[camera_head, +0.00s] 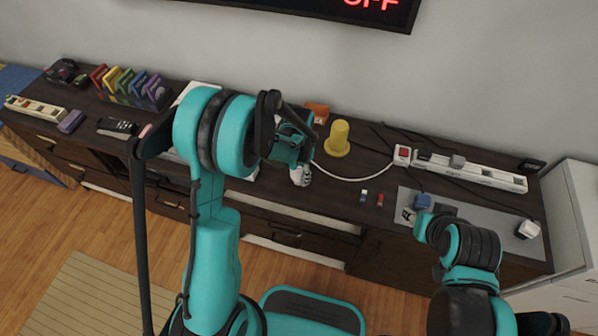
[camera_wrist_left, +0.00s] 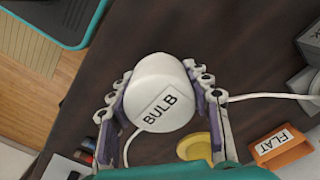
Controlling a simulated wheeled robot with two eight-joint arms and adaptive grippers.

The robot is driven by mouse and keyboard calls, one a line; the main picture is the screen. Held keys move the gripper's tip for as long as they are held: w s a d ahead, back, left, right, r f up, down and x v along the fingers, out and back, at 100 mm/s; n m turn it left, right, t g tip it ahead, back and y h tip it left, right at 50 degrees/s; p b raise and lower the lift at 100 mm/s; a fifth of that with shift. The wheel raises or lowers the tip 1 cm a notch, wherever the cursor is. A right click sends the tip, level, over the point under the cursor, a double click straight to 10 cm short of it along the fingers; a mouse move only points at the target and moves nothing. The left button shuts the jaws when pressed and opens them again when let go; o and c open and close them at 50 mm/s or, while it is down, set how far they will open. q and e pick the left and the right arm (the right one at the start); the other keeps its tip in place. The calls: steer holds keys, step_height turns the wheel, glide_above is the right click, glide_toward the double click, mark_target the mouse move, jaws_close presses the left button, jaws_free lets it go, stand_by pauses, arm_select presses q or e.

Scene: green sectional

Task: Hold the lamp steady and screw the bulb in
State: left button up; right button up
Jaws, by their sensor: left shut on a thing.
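My left gripper (camera_head: 297,168) is shut on a white rounded piece labelled BULB, the bulb (camera_wrist_left: 158,95), above the dark cabinet top. In the left wrist view the bulb sits between the two fingers (camera_wrist_left: 158,76), its label facing the camera. In the head view only a small white part of it (camera_head: 304,178) shows below the gripper. A white cable (camera_head: 350,178) runs from there towards a red and white switch; whether it joins the bulb or passes behind it is hidden. My right gripper (camera_head: 414,222) is low over the grey mat, its fingers unclear. I cannot make out a lamp for certain.
A yellow cone-like piece (camera_head: 338,138) and an orange block labelled FLAT (camera_wrist_left: 283,146) stand near the bulb. The red and white switch (camera_head: 402,155) and power strip (camera_head: 470,170) lie to the right.

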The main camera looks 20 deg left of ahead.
arm_select(q)
steer(key=shift+r, duration=0.1)
step_height(320, 180, up, 4)
steer(key=shift+r+p, duration=0.1)
steer(key=shift+p, duration=1)
steer(key=w+d+r+p, duration=0.1)
steer(key=w+d+r, duration=0.1)
steer(key=d, duration=0.3)
steer(key=w+d+r+p, duration=0.2)
steer(key=w+d+r, duration=0.1)
steer(key=d+r, duration=0.1)
steer(key=shift+d+r, duration=0.3)
steer(key=shift+d, duration=0.5)
steer(key=s+a+n, duration=0.8)
steer(key=s+a, duration=0.2)
steer(key=a, duration=0.3)
steer(key=shift+s+a+f, duration=0.2)
steer(key=shift+f, duration=0.25)
